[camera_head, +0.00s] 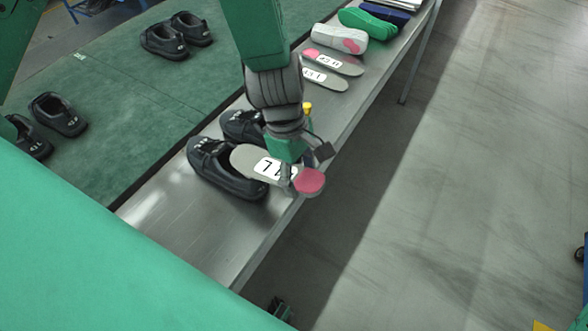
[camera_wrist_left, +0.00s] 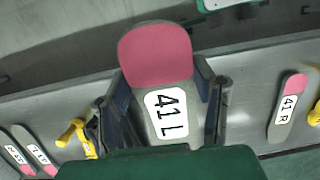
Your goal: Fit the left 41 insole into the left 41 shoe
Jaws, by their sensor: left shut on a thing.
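The left 41 insole, grey with a pink heel and a white label, is held by my left gripper (camera_head: 298,178). The insole (camera_head: 245,158) is over the near black shoe (camera_head: 222,172) in the head view, its pink heel pointing right past the table edge. In the left wrist view the insole (camera_wrist_left: 156,55) reads "41 L", with the gripper fingers (camera_wrist_left: 168,105) closed on its two sides. The second black shoe (camera_head: 238,124) stands behind, partly hidden by my arm. I cannot read either shoe's label. A dark part at the bottom, perhaps my right gripper (camera_head: 281,309), barely shows.
The metal table (camera_head: 245,232) carries a row of insoles (camera_head: 333,62) and coloured shoe parts (camera_head: 367,23) further back. A 41 R insole (camera_wrist_left: 288,108) lies at right in the wrist view. More black shoes (camera_head: 60,115) stand on the green surface (camera_head: 110,110).

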